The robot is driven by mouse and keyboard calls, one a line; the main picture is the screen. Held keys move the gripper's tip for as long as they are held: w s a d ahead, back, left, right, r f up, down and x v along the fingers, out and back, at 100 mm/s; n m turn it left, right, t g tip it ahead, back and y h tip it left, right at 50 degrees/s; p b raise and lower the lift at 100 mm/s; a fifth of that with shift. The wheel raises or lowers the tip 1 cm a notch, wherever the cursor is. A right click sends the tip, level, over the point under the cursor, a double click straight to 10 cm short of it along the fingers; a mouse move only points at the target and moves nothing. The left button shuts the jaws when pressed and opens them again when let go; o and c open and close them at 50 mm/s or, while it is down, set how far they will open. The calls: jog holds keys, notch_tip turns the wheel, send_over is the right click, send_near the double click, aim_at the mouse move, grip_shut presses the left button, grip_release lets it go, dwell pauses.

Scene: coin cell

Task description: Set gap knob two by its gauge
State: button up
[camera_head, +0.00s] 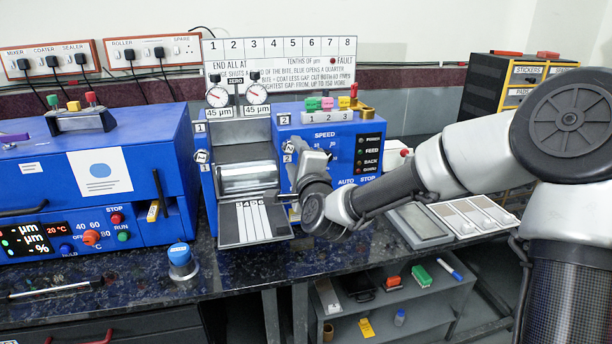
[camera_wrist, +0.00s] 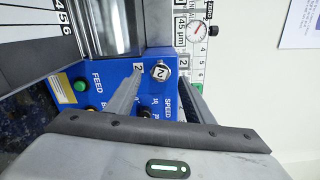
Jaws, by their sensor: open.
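Gap knob two is a round silver knob marked 2 (camera_wrist: 160,72) on the blue machine face in the wrist view. My gripper (camera_wrist: 163,80) is open, with one finger on each side of the knob in that view. I cannot tell whether the fingers touch it. In the head view my gripper (camera_head: 297,160) is at the blue roller machine's (camera_head: 335,135) front, largely covering this area. The right dial gauge (camera_head: 256,93) stands above it with a 45 µm label. A gauge with a 45 µm label (camera_wrist: 196,32) also shows in the wrist view; its reading is too small to tell.
The left dial gauge (camera_head: 218,96) is also labelled 45 µm. A silver roller (camera_head: 246,178) and a striped feed tray (camera_head: 227,225) lie left of my gripper. The green FEED button (camera_wrist: 81,85) is close by. A blue-topped weight (camera_head: 179,255) stands on the dark bench.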

jog(key=p+v, duration=0.1)
jog(key=v, duration=1.2)
jog(key=shift+s+p, duration=0.35)
jog(key=shift+s, duration=0.05)
jog(key=shift+d, duration=0.1)
